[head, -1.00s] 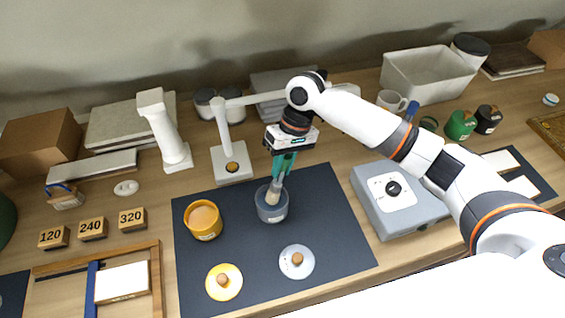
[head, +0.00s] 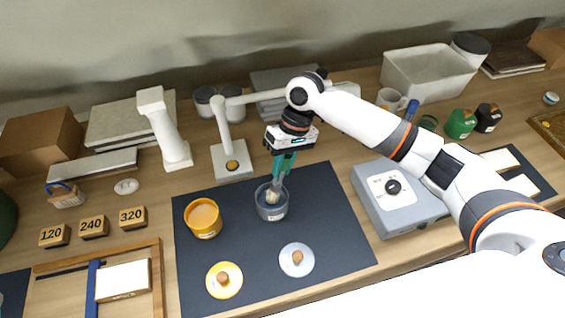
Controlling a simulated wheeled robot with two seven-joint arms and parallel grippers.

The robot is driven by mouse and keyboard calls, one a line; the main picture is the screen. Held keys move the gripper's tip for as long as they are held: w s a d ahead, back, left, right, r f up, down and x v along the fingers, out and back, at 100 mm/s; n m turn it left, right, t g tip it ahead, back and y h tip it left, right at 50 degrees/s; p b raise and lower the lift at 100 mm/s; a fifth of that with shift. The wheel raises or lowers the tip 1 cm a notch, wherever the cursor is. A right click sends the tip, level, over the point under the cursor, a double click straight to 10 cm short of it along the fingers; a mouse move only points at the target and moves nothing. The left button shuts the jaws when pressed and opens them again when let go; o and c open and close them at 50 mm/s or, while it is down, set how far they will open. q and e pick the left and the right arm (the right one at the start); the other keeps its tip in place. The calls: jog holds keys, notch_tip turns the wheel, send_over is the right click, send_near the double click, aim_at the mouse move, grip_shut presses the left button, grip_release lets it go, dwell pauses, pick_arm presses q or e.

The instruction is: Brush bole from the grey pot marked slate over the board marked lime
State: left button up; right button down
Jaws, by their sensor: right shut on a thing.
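My right gripper (head: 283,164) is shut on a brush (head: 272,195), pointing down over the grey pot (head: 271,211). The brush's pale bristles are inside the pot's mouth; how deep they reach I cannot tell. The grey pot stands open on the dark mat; its label is too small to read. White boards (head: 499,160) (head: 522,185) lie on a dark mat at the right, partly behind my arm. Another white board (head: 122,281) lies in a wooden frame at the lower left. I cannot read which is marked lime. My left gripper is not in view.
A yellow pot (head: 204,219) stands left of the grey pot. A yellow lid (head: 224,280) and a grey lid (head: 296,260) lie in front. A grey box with a dial (head: 400,200) stands to the right, and a white lamp-like stand (head: 232,160) behind.

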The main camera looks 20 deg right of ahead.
jog(key=shift+s+f+p, duration=0.1)
jog(key=shift+f+p, duration=0.05)
jog(key=shift+p, duration=0.35)
dwell(1.8)
notch_tip(320, 180, up, 7)
jog(key=p, duration=0.9)
dwell(1.3)
